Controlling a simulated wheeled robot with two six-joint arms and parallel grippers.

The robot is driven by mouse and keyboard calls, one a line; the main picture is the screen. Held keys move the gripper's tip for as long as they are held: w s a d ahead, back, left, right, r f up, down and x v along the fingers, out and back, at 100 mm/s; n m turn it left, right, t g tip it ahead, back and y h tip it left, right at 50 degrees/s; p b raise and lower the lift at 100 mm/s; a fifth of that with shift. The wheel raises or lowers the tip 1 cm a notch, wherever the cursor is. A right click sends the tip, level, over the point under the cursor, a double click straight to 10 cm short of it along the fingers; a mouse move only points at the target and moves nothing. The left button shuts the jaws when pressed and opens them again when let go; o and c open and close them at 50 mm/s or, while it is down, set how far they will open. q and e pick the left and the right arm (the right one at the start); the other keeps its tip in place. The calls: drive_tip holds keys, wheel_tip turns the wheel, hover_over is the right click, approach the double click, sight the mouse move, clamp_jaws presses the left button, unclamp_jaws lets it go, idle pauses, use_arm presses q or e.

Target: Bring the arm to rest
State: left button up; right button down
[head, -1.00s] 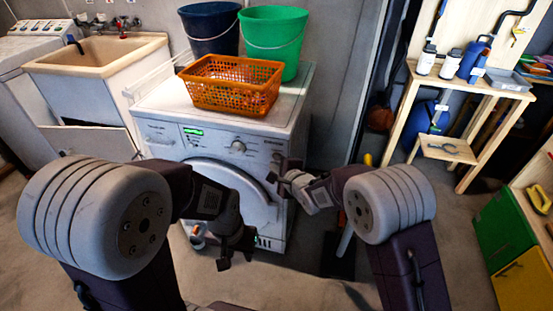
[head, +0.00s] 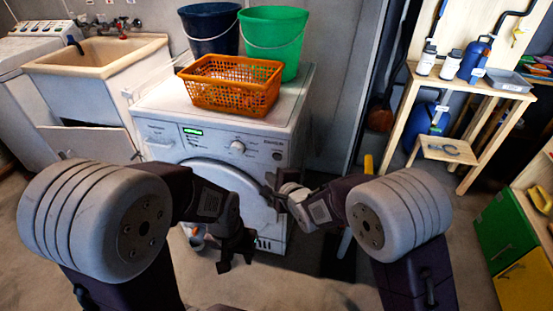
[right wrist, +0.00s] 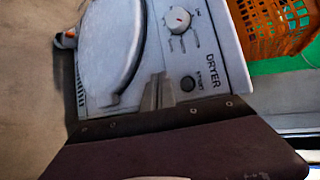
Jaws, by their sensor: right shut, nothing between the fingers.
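My right gripper (head: 271,188) is in front of the dryer (head: 160,141), near the right edge of its round door. In the right wrist view the right gripper (right wrist: 158,90) has its fingers together with nothing between them. Behind them are the dryer's white front (right wrist: 232,62), its knob and its door. I cannot tell the exact gap to the dryer. My left gripper (head: 236,262) hangs lower, in front of the dryer's base, with its fingers apart and empty.
An orange basket (head: 231,86), a blue bucket (head: 211,28) and a green bucket (head: 274,42) stand on the dryer. A sink (head: 95,56) is at the left. A wooden shelf (head: 470,80) with bottles stands at the right. Floor in front is clear.

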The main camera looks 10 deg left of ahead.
drive_tip(key=w+d+r+m+t+h, duration=0.2)
drive_tip(key=w+d+r, duration=0.35)
drive_tip(key=d, duration=0.35)
drive_tip(key=s+d+h, duration=0.3)
drive_tip(key=d+h, duration=0.1)
drive_tip(key=d, duration=1.1)
drive_tip(key=s+d+f+n+g+h, duration=0.1)
drive_tip(key=s+d+f+n+g, duration=0.3)
drive_tip(key=s, duration=0.4)
drive_tip(key=s+d+f+n+g, duration=0.2)
drive_tip(key=s+f+n+g, duration=0.15)
drive_tip(key=s+n, duration=0.35)
drive_tip(key=s+d+f+n+g+h, duration=0.1)
drive_tip(key=s+d+f+n+g, duration=0.3)
drive_tip(key=s, duration=0.6)
wheel_tip(320, 180, up, 24)
drive_tip(key=a+p, duration=0.1)
drive_tip(key=p, duration=2.3)
drive_tip(key=shift+w+a+n+p, duration=0.15)
drive_tip(key=shift+a+n+p, duration=0.25)
